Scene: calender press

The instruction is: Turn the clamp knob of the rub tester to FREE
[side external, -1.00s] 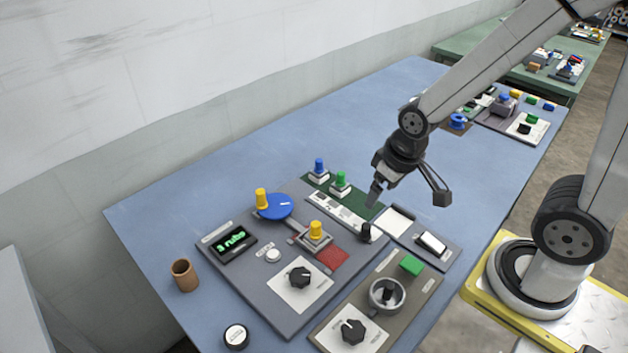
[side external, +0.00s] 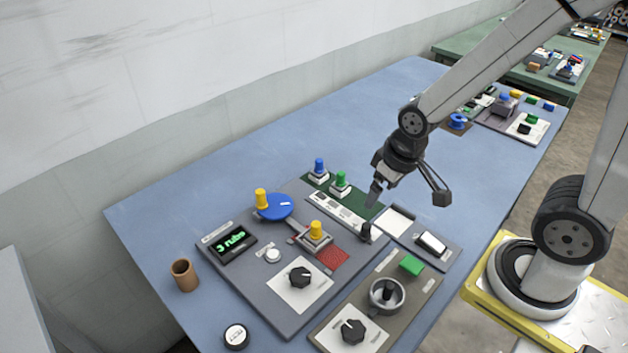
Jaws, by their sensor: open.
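My gripper (side external: 408,193) is open and empty. Its fingers are spread above the right end of the tester, up and right of the knob and well apart from it.
The tester bears a blue disc (side external: 274,207) with a yellow handle and a yellow-knobbed carriage (side external: 316,235). A black peg (side external: 366,233) stands near my gripper. A second panel with another black knob (side external: 353,331) lies in front. A brown cup (side external: 184,275) stands left. The blue table is clear behind.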

